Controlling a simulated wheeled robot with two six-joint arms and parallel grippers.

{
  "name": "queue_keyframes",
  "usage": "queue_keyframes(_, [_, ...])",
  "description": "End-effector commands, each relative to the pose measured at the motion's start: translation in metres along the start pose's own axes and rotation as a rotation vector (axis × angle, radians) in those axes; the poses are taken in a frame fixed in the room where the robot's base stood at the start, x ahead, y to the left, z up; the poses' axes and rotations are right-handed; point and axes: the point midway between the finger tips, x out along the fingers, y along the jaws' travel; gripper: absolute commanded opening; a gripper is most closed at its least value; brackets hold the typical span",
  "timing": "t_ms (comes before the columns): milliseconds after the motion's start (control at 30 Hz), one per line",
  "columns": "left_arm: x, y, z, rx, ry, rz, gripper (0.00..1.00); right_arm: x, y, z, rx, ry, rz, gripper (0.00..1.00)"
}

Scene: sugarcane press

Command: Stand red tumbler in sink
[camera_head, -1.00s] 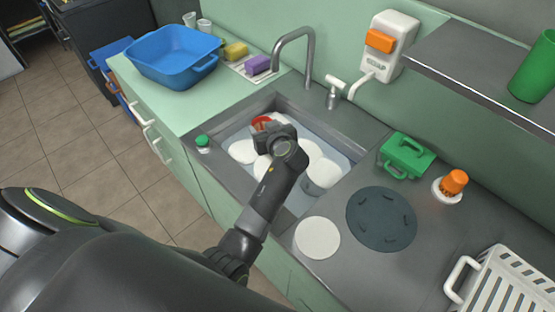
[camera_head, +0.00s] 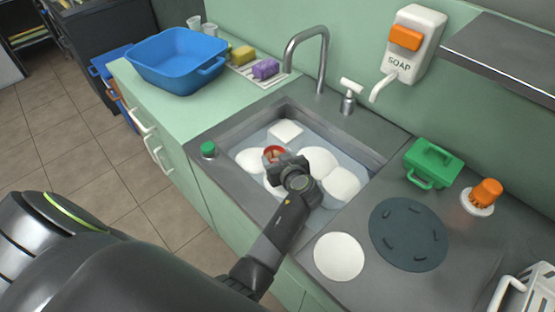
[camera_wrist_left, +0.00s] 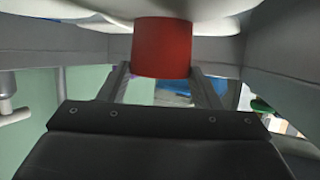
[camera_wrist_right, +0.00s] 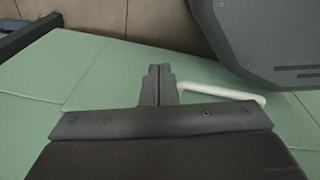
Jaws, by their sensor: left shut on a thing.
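The red tumbler (camera_head: 273,153) is inside the sink (camera_head: 228,188) in the head view, mostly hidden by my left gripper (camera_head: 286,162). In the left wrist view the tumbler (camera_wrist_left: 162,47) sits between the two fingers of my left gripper (camera_wrist_left: 162,78), which is shut on it. White dishes lie around and below it, including a round one (camera_head: 250,160). Whether the tumbler touches the sink floor or a dish cannot be told. My right gripper (camera_wrist_right: 157,82) is shut and empty in the right wrist view, over a green cabinet front. It is not seen in the head view.
The faucet (camera_head: 322,62) stands behind the sink. A white plate (camera_head: 338,256) and a dark round mat (camera_head: 408,235) lie on the right counter, near a green caddy (camera_head: 433,163) and an orange-topped brush (camera_head: 485,195). A blue basin (camera_head: 177,60) stands on the left counter.

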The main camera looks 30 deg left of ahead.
Motion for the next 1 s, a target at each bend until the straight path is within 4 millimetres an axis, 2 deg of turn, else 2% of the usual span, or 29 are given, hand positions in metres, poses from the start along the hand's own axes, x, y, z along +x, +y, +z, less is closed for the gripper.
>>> queue_keyframes(500, [0.003, 0.000, 0.008, -0.001, 0.001, -0.001, 0.24, 0.009, 0.012, 0.004, -0.006, -0.004, 0.015, 0.00])
queue_keyframes(900, [0.005, 0.000, 0.013, -0.002, 0.001, 0.000, 0.24, 0.017, 0.008, 0.005, -0.004, -0.005, 0.012, 0.00])
queue_keyframes(933, [0.005, 0.000, 0.013, -0.001, 0.001, -0.001, 0.59, 0.017, 0.007, 0.005, -0.004, -0.005, 0.011, 0.00])
queue_keyframes(1000, [0.005, 0.000, 0.013, -0.001, 0.001, -0.001, 0.68, 0.017, 0.005, 0.005, -0.003, -0.005, 0.008, 0.00])
